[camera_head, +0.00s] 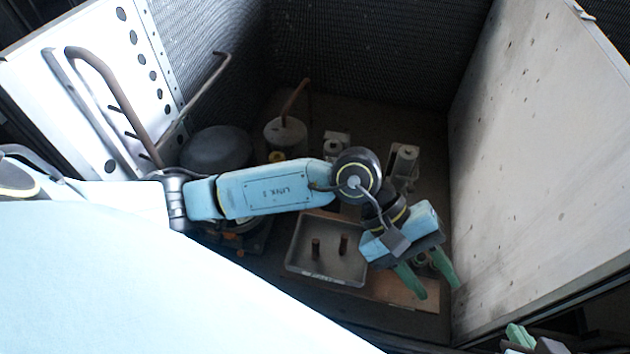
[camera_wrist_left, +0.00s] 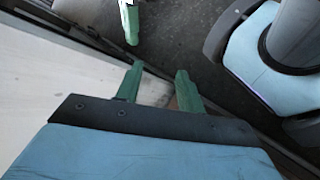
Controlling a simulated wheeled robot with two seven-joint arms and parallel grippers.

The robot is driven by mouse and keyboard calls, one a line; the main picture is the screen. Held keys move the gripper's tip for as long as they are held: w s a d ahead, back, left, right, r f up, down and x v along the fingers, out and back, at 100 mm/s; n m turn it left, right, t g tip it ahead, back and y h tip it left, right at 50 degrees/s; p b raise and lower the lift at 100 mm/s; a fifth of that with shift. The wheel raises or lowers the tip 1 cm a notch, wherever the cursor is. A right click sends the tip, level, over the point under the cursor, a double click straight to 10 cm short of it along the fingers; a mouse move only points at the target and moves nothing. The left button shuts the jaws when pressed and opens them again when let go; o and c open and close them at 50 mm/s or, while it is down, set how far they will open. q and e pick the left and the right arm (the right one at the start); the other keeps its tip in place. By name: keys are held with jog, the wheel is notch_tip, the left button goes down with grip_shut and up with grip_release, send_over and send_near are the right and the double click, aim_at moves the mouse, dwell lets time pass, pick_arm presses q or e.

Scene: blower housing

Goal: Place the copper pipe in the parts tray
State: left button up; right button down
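The parts tray (camera_head: 292,262) is a shallow grey tray on the floor of the housing, left of my left gripper. Two short brown, copper-like pieces (camera_head: 315,249) stand upright in it. A bent copper-coloured pipe (camera_head: 297,97) rises from a pale cylinder further back; I cannot tell which piece is the task's copper pipe. My left gripper (camera_head: 440,291) is right of the tray, its green fingers apart and nothing seen between them; it also shows in the left wrist view (camera_wrist_left: 160,68). My right gripper (camera_head: 520,336) shows only partly at the bottom right.
A pale wall (camera_head: 540,150) stands close right of my left gripper. A perforated white panel (camera_head: 60,110) with bent pipes is at left. A dark round canister (camera_head: 217,150), the pale cylinder (camera_head: 285,137) and small fittings (camera_head: 403,162) stand behind my arm. A brown board (camera_head: 395,293) lies beside the tray.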

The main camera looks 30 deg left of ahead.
pick_arm(q)
notch_tip(320, 180, up, 16)
jog(key=w+d+n+t+h, duration=0.2)
jog(key=n+t+h, duration=0.65)
jog(key=n, duration=0.75)
jog(key=w+a+n+t+y, duration=0.4)
jog(key=a+n+t, duration=0.25)
jog(key=n, duration=0.65)
jog(key=w+a+n+t+y, duration=0.3)
jog(key=a+n+t+y, duration=0.3)
jog(key=n, duration=0.6)
jog(key=a+f+n+y, duration=0.6)
jog(key=a+f+n, duration=0.1)
jog(key=n, duration=0.6)
jog(key=s+a+f+n+g+y, duration=0.1)
jog(key=s+a+f+n+g, duration=0.2)
jog(key=s+f+n+g, duration=0.6)
notch_tip(320, 180, down, 4)
jog(key=shift+s+a+f+n+y, duration=0.15)
jog(key=shift+a+n+y, duration=0.2)
jog(key=shift+n, duration=0.35)
